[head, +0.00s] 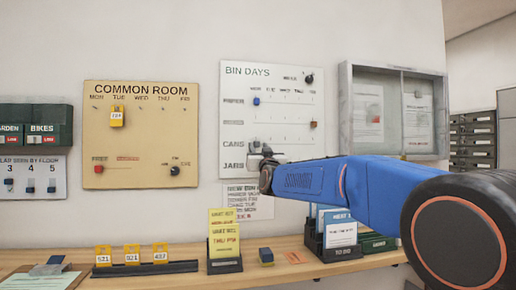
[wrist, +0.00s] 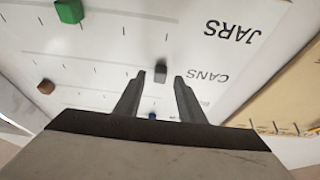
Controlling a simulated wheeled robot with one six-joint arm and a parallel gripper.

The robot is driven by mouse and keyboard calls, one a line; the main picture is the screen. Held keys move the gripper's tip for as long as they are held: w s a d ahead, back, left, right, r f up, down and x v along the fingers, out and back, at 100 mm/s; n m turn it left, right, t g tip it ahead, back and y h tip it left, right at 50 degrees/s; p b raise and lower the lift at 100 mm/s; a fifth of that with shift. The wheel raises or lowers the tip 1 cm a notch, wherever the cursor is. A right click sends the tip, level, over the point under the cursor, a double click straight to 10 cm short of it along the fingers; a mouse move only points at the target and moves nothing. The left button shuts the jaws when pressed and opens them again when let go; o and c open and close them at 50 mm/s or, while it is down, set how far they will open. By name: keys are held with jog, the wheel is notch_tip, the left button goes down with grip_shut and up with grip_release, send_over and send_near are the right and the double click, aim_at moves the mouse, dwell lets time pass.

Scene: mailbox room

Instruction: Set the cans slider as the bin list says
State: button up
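The BIN DAYS board (head: 240,120) hangs on the wall with slider rows under weekday headings. The cans slider (wrist: 160,72) is a small grey block in the CANS row, at the end nearest the CANS label; the wrist view shows the board upside down. My gripper (wrist: 160,77) is open, with one fingertip on each side of the slider and a visible gap to each. In the head view my gripper (head: 262,151) hides the slider. A printed sheet (head: 240,203), possibly the bin list, is below the board, partly hidden by my arm; its small text is not clearly legible.
A dark knob (head: 309,78) is at the board's top right. A shelf (head: 200,277) with cards and holders runs below.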

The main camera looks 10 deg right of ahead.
jog(key=shift+x, duration=0.85)
grip_shut()
jog(key=shift+d, duration=0.1)
